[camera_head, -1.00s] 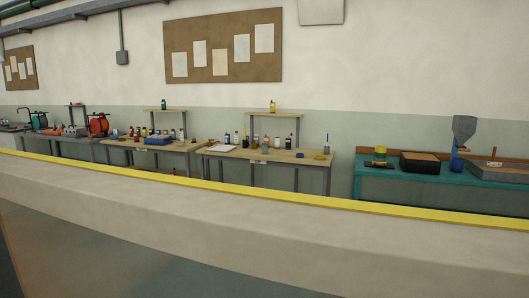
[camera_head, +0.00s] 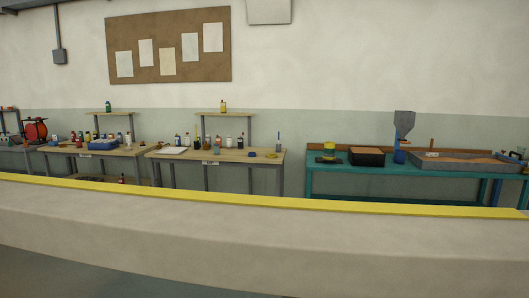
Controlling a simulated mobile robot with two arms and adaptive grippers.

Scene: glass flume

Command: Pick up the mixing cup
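I cannot make out a mixing cup for certain. Small bottles and containers stand far off on the middle wooden workbench (camera_head: 232,156) and the left wooden workbench (camera_head: 118,152), too small to tell apart. A blue vessel (camera_head: 399,156) sits under the grey hopper (camera_head: 404,122) on the teal bench (camera_head: 340,168); I cannot tell whether it is a cup. Neither of my grippers is in view.
A long pale wall or beam with a yellow top edge (camera_head: 260,200) crosses the foreground between me and the benches. A black box (camera_head: 366,156) and a grey tray (camera_head: 462,163) are on the teal bench. A corkboard (camera_head: 168,45) hangs behind.

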